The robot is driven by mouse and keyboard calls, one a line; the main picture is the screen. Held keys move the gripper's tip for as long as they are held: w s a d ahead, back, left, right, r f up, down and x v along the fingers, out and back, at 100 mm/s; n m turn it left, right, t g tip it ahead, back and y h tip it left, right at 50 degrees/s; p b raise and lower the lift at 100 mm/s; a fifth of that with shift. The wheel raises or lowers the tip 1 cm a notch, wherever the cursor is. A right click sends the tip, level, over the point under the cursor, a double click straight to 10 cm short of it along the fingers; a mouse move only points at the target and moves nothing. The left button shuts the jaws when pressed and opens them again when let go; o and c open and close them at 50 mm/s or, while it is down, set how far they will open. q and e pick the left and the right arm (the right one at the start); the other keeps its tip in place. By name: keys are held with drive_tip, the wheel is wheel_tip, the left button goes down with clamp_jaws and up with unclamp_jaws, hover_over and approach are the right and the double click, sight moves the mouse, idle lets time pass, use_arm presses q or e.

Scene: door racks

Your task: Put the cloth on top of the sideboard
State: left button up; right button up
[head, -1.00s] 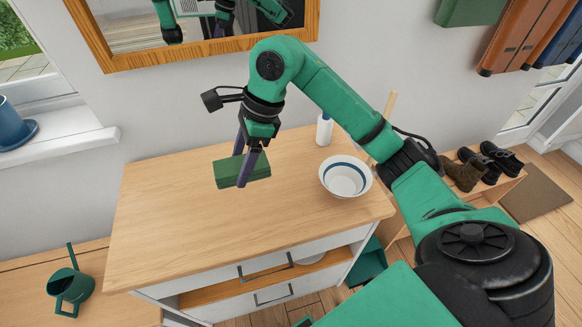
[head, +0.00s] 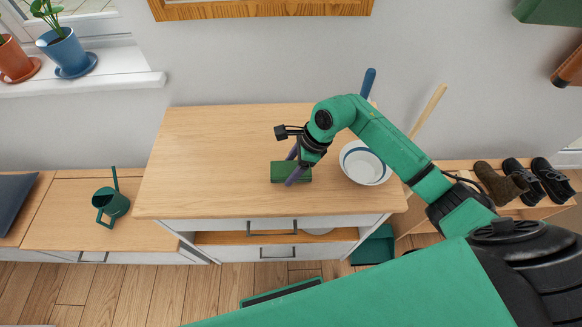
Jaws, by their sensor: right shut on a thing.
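The cloth (head: 274,172) is a small folded green block. My right gripper (head: 293,169) is shut on it, with one dark purple finger across its front. The cloth is over the right-middle part of the sideboard's wooden top (head: 205,150), left of a white bowl with a blue band (head: 362,166). I cannot tell whether the cloth touches the top or hangs a little above it. My left gripper is not in view.
The left half of the sideboard top is clear. A green watering can (head: 112,204) stands on the low bench at left. Potted plants (head: 66,55) stand on the windowsill. Shoes (head: 520,180) sit on a rack at right. A wooden-framed mirror (head: 260,9) hangs behind.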

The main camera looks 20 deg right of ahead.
drive_tip(key=shift+a+f, duration=0.1)
drive_tip(key=shift+f, duration=1.05)
drive_tip(key=o, duration=1.3)
drive_tip(key=shift+r, duration=0.1)
drive_tip(key=shift+c, duration=0.2)
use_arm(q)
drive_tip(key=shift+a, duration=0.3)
use_arm(e)
drive_tip(key=shift+o, duration=0.2)
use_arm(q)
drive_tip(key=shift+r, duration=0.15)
use_arm(e)
drive_tip(key=shift+r, duration=0.1)
